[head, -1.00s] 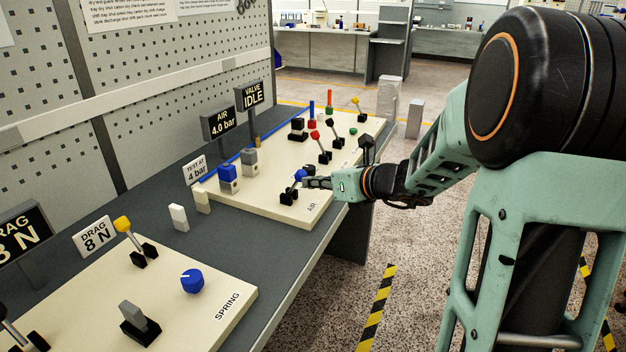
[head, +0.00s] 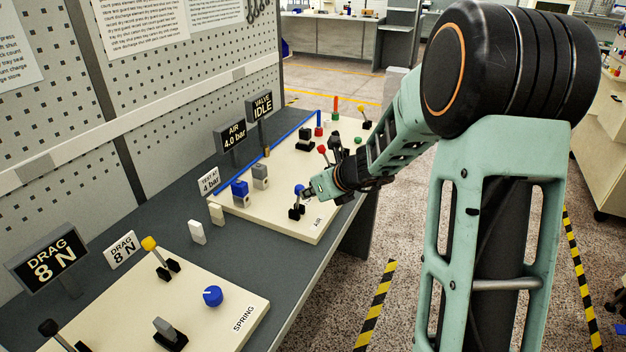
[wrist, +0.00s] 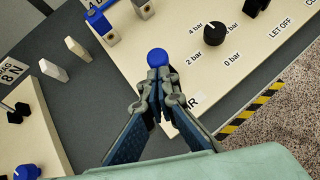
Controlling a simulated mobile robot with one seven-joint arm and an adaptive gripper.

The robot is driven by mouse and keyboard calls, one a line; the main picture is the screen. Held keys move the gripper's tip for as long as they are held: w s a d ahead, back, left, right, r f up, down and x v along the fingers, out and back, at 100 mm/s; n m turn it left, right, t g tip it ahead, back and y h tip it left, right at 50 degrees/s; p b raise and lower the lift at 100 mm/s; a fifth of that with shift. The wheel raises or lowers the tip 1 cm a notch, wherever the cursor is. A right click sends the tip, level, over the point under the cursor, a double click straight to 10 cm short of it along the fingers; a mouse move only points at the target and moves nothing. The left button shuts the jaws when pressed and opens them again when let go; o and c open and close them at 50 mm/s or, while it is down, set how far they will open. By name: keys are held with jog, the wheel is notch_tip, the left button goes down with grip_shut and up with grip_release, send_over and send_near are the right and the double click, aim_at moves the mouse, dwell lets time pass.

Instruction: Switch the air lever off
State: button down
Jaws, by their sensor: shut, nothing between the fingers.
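The air lever has a blue ball knob (head: 298,190) and a black base (head: 296,213) beside the AIR label (head: 317,223) at the near corner of the cream panel. In the wrist view the blue knob (wrist: 157,57) sits just beyond my fingertips and hides its stem and base. My gripper (head: 309,194) is shut with nothing in it, right at the knob's right side in the head view. In the wrist view my gripper's fingertips (wrist: 159,74) are together and appear to touch the knob. The AIR sign (head: 231,135) reads 4.0 bar.
A black dial (wrist: 214,32) marked in bar is right of the knob. The VALVE sign (head: 262,106) reads IDLE. Another panel (head: 215,270) stands nearer.

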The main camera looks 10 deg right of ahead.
jog(key=p, duration=0.2)
jog(key=w+a+r+h+p, duration=0.1)
jog(key=p, duration=0.1)
jog(key=shift+a+g+p, duration=0.25)
jog(key=shift+g+p, duration=0.05)
jog(key=shift+g, duration=0.1)
jog(key=shift+w+a+p, duration=0.6)
jog(key=shift+w+a, duration=0.15)
jog(key=shift+a, duration=0.2)
jog(key=shift+w+a+p, duration=0.55)
jog(key=shift+w+a, duration=0.15)
jog(key=shift+a, duration=0.25)
